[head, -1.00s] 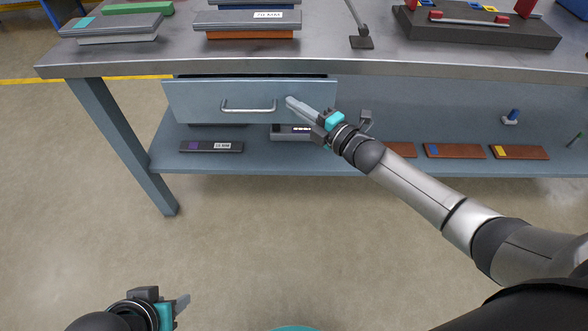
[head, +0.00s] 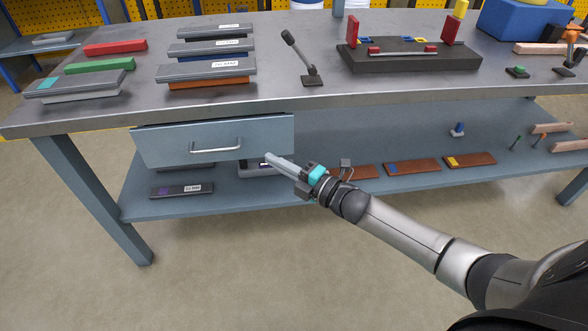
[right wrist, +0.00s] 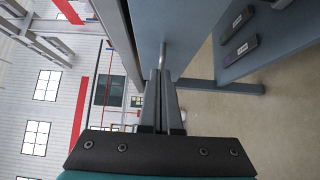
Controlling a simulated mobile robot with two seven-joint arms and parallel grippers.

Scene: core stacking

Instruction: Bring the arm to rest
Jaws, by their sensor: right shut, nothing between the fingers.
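My right gripper (head: 270,158) is shut and empty. In the head view its fingertips are in front of the lower right part of the grey drawer front (head: 160,146), to the right of the drawer's handle (head: 215,147). In the right wrist view the two fingers (right wrist: 161,75) lie together, with the drawer front (right wrist: 180,30) and its handle (right wrist: 164,52) beyond them. I cannot tell whether the tips touch the drawer. My left gripper does not show in the head view now.
The workbench top (head: 280,95) holds stacked grey plates (head: 205,70), a black fixture (head: 410,55) with red uprights and a lever stand (head: 312,76). The lower shelf (head: 240,203) holds a labelled dark block (head: 182,190) and several brown blocks (head: 412,166). The floor (head: 220,285) in front is clear.

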